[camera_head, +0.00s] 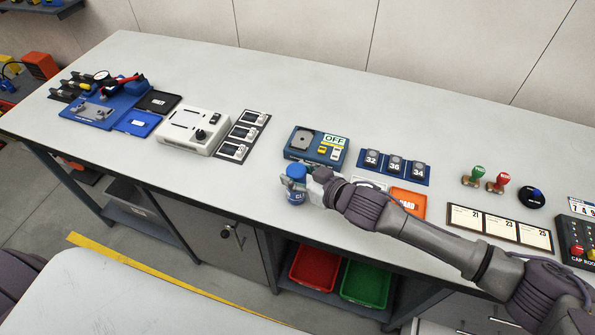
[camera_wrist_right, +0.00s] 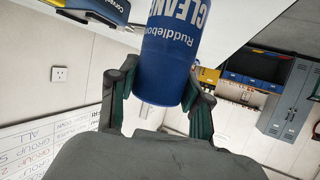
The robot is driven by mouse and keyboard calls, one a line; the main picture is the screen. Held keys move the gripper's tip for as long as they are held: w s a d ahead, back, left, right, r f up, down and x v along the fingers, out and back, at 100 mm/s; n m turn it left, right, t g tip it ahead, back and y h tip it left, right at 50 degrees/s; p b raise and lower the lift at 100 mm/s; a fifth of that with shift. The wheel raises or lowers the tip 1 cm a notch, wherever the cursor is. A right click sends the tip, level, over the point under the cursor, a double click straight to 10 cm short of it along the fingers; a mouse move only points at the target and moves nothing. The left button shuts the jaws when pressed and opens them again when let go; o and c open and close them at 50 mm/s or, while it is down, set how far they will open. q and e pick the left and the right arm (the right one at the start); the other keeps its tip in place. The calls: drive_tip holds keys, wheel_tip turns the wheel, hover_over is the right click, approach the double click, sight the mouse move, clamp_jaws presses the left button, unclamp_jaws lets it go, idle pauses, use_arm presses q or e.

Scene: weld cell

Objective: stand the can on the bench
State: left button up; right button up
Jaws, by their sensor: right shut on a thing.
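The can (camera_head: 295,190) is blue with white lettering and a blue cap. In the head view it looks roughly upright at the front part of the bench (camera_head: 330,215), near its front edge. My right gripper (camera_head: 306,186) is shut on the can from its right side. In the right wrist view the can (camera_wrist_right: 172,60) sits between the two fingers of the right gripper (camera_wrist_right: 165,92). I cannot tell whether its base touches the bench. My left gripper is not in view.
A blue device with an OFF sign (camera_head: 316,147) stands just behind the can. The bench top left of the can is clear up to the white device (camera_head: 192,130).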

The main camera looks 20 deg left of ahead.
drive_tip(key=o, duration=0.8)
drive_tip(key=shift+f, duration=0.15)
drive_tip(key=o, duration=0.5)
drive_tip(key=shift+r, duration=0.25)
drive_tip(key=shift+s+d, duration=0.15)
drive_tip(key=shift+d, duration=0.2)
drive_tip(key=b+v, duration=0.1)
drive_tip(key=v, duration=1)
drive_tip(key=shift+b, duration=0.3)
drive_tip(key=shift+s, duration=0.15)
